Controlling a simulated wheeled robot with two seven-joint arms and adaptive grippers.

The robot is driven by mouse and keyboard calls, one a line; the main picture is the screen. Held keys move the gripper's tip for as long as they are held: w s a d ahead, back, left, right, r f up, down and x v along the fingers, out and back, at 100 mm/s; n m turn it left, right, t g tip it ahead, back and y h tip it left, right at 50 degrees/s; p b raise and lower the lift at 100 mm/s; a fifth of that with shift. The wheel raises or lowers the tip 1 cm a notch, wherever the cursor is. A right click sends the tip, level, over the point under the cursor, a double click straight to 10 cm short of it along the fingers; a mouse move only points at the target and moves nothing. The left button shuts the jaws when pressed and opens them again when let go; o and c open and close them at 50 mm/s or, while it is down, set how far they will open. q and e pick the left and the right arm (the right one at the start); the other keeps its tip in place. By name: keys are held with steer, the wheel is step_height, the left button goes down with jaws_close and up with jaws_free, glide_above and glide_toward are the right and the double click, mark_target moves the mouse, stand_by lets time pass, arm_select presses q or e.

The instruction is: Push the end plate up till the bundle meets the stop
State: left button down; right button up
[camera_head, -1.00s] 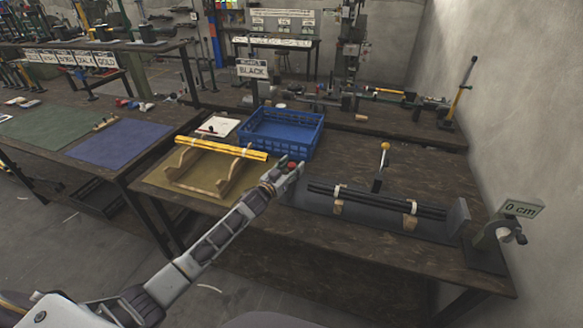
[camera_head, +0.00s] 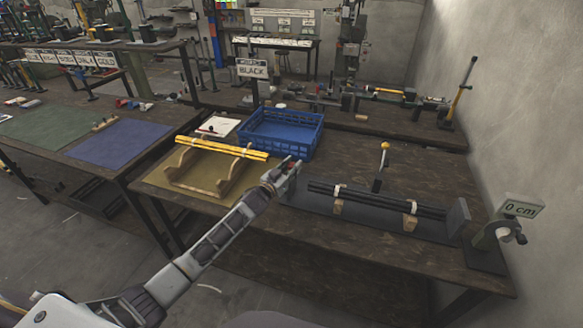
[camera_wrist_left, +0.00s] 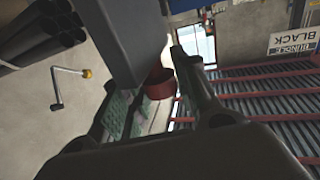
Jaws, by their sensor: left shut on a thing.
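The bundle of black tubes (camera_head: 375,199) lies on wooden cradles on the right-hand bench. The stop, a grey upright plate (camera_head: 458,216), stands at its right end, with a narrow gap seeming to show between them. My left gripper (camera_head: 291,167) is at the bundle's left end, shut on the red knob (camera_wrist_left: 160,82) of the end plate. The grey end plate (camera_wrist_left: 122,40) rises beside my fingers in the left wrist view, near the tube ends (camera_wrist_left: 40,35). Whether plate and tubes touch is unclear. My right gripper is not in view.
A yellow-knobbed lever (camera_head: 380,165) stands behind the bundle. A "0 cm" sign (camera_head: 522,206) is at the right end. A blue crate (camera_head: 282,133) and a rack of yellow tubes (camera_head: 220,148) stand behind and left of my gripper.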

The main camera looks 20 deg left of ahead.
arm_select(q)
steer(key=shift+s+d, duration=0.2)
steer(key=shift+d, duration=4.3)
steer(key=c, duration=1.1)
jaws_free()
steer(key=shift+a, duration=0.1)
steer(key=shift+s+a, duration=0.15)
steer(key=shift+s, duration=0.45)
steer(key=shift+v, duration=5.35)
